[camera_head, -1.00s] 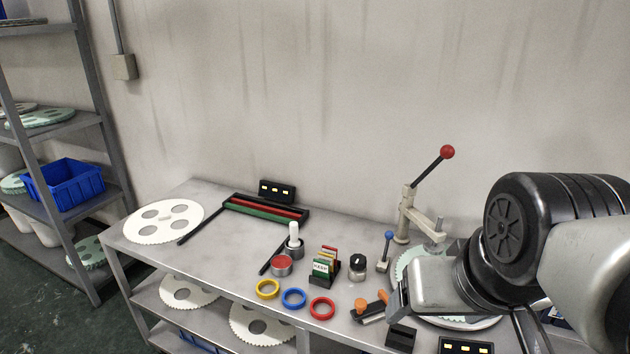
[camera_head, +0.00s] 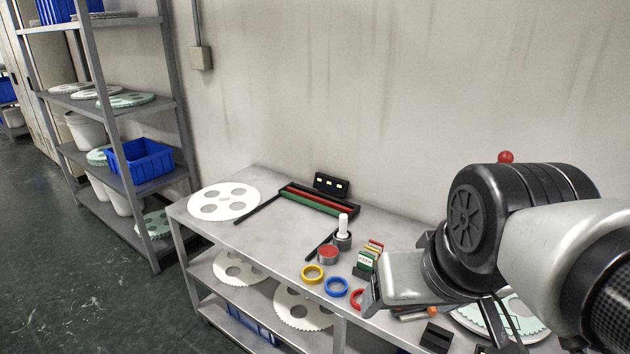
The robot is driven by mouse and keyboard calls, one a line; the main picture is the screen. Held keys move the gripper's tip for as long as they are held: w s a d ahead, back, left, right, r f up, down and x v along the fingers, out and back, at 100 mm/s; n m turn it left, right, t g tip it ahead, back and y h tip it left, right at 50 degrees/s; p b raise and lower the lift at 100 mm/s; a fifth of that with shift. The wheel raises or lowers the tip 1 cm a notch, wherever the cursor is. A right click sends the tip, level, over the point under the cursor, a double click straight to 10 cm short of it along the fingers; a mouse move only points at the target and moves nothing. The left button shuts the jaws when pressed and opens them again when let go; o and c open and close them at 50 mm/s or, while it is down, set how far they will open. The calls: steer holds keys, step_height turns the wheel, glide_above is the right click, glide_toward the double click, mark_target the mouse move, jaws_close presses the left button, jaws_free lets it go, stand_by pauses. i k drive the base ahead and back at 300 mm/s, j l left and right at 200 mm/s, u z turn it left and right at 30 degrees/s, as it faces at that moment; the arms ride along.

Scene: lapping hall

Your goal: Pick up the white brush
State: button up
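A white upright piece, seemingly the white brush (camera_head: 343,223), stands in a dark grey round holder (camera_head: 342,241) near the middle of the bench (camera_head: 275,230). Its lower end is hidden in the holder. My gripper (camera_head: 372,292) is at the right, in front of and above the bench's front part, apart from the brush and to its lower right in the picture. Its fingertips do not show clearly, so I cannot tell whether it is open or shut.
A red-topped round tin (camera_head: 328,252) stands close before the holder. Yellow (camera_head: 313,274), blue (camera_head: 336,286) and partly hidden red rings lie along the front edge. A card box (camera_head: 367,260) stands right of the brush. A black rack (camera_head: 312,200) lies behind. The left bench is fairly clear.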

mark_target(341, 235)
steer(key=z, duration=0.35)
steer(key=i+j+z, duration=0.25)
steer(key=j+z, duration=0.5)
steer(key=j, duration=0.2)
steer(key=i+j, duration=0.1)
steer(key=j, duration=0.45)
steer(key=i+j+z, duration=0.1)
steer(key=j, duration=0.4)
steer(key=i+j, duration=0.1)
steer(key=j, duration=0.45)
